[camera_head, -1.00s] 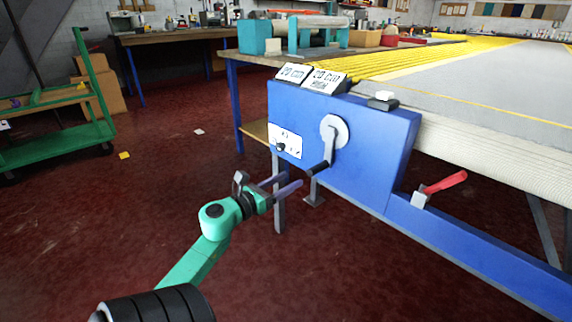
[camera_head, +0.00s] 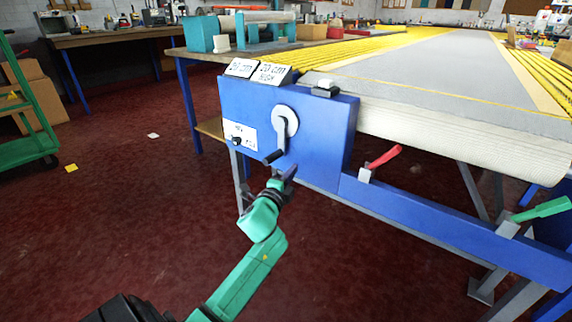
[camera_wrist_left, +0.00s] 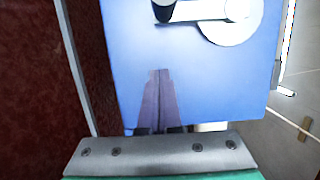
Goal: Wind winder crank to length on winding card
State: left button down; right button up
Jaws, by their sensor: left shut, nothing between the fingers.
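The winder crank has a light disc (camera_head: 284,118), a grey arm hanging down and a black handle (camera_head: 273,157) pointing out. It is mounted on the blue end box (camera_head: 328,125). My left gripper (camera_head: 290,173) is shut and empty, just below and right of the handle, apart from it. In the left wrist view the closed fingertips (camera_wrist_left: 159,72) point at the blue face, with the crank disc (camera_wrist_left: 236,22) and black handle (camera_wrist_left: 162,12) above. My right gripper is not in view.
A white panel with a black knob (camera_head: 237,141) is left of the crank. A red lever (camera_head: 384,157) and a green lever (camera_head: 542,209) stick out along the blue rail at right. A green cart (camera_head: 28,148) stands far left. The floor in front is clear.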

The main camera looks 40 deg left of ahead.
pick_arm(q)
jog(key=b+x, duration=0.1)
jog(key=x, duration=0.3)
jog(key=shift+f, duration=0.15)
jog(key=a, duration=0.3)
jog(key=shift+a+b, duration=0.35)
jog(key=shift+a, duration=0.25)
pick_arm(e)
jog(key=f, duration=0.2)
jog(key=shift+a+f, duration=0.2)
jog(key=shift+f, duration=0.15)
pick_arm(q)
jog(key=shift+a+m+b, duration=0.3)
jog(key=shift+a, duration=0.7)
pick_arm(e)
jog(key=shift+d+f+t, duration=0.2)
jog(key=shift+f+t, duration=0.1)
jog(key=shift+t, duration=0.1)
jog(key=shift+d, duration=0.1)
